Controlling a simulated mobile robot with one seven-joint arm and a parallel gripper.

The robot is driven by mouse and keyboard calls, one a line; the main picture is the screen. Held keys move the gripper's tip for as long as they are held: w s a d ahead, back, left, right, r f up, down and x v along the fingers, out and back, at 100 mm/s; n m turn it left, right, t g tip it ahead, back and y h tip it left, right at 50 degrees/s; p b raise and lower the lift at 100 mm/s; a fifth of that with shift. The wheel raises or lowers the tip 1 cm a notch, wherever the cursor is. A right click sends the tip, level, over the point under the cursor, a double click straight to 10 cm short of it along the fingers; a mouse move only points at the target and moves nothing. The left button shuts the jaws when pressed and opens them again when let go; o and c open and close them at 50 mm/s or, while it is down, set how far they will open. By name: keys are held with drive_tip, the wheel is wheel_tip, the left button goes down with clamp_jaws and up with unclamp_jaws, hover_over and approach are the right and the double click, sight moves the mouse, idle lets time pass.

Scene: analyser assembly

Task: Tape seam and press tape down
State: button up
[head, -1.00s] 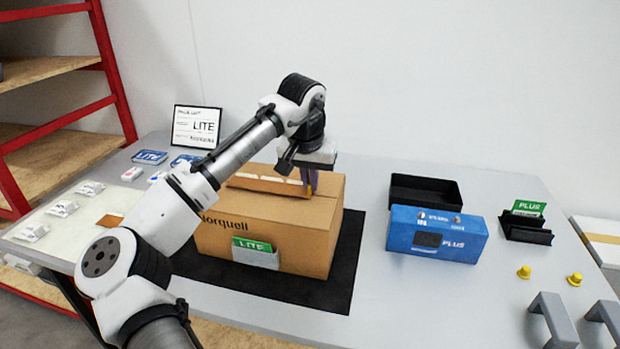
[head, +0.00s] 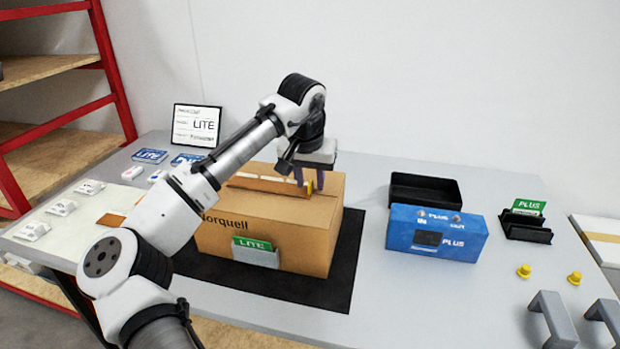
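A brown cardboard box (head: 315,235) marked "Norquell" stands closed on a black mat (head: 345,270). A brown strip of tape (head: 265,186) with a pale edge lies along the seam on its top. A small yellow piece (head: 309,189) shows at the strip's right end. My gripper (head: 309,183) points down just over that end, its two purple fingers apart with the yellow piece between or just behind them. I cannot tell whether the fingers touch it. A green "LITE" card (head: 252,243) sits in a grey holder on the box's front.
A blue "PLUS" analyser box (head: 436,235) stands right of the mat, with a black tray (head: 425,190) behind it. A black holder with a green PLUS card (head: 527,220), yellow knobs (head: 524,271) and grey handles (head: 553,318) are further right. A "LITE" sign (head: 197,126) stands behind left.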

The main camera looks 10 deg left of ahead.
drive_tip(key=shift+r+p, duration=3.1)
drive_tip(key=shift+r, duration=0.4)
